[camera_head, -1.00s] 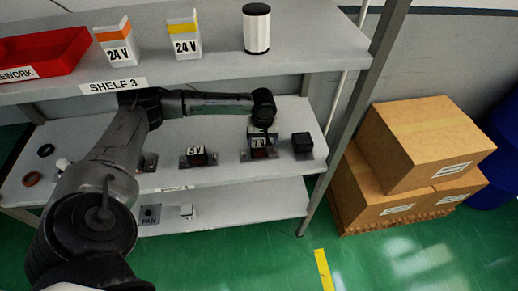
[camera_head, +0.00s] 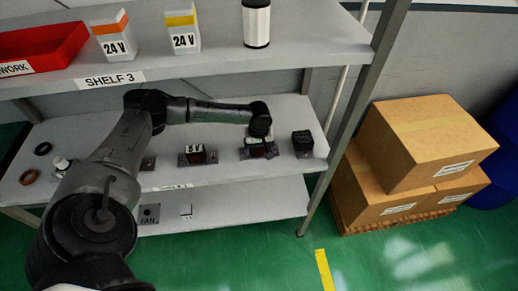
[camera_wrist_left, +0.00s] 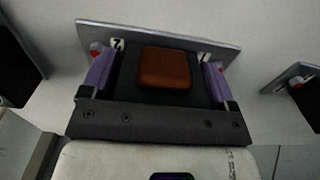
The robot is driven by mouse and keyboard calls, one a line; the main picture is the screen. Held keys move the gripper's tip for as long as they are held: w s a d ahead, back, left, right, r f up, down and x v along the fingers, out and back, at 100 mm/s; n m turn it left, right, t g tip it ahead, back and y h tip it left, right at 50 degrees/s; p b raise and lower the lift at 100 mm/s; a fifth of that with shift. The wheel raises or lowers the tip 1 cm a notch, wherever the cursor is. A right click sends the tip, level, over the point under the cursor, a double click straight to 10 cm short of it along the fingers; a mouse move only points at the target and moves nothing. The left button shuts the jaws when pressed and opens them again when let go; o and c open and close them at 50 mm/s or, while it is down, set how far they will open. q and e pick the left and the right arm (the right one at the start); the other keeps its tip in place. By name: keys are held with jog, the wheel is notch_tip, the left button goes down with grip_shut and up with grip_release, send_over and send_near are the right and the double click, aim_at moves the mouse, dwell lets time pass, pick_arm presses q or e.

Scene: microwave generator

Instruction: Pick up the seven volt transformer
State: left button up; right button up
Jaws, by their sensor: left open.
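The seven volt transformer (camera_head: 257,153) sits on the middle shelf, largely hidden under my left gripper (camera_head: 258,145) in the head view. In the left wrist view, its reddish-brown block (camera_wrist_left: 165,68) rises from a grey plate, and part of a white label with a 7 shows. My left gripper (camera_wrist_left: 158,75) is open, with its purple finger pads on either side of the block. I cannot tell whether the pads touch it. My right gripper is not in view.
The five volt transformer (camera_head: 197,154) stands to the left on the same shelf and a black block (camera_head: 302,143) to the right. A shelf post (camera_head: 352,115) stands at the right, with cardboard boxes (camera_head: 420,140) beyond.

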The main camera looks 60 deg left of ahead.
pick_arm(q)
jog(key=shift+c, duration=0.3)
jog(key=c, duration=1.2)
jog(key=shift+r, duration=0.1)
jog(key=shift+c, duration=0.5)
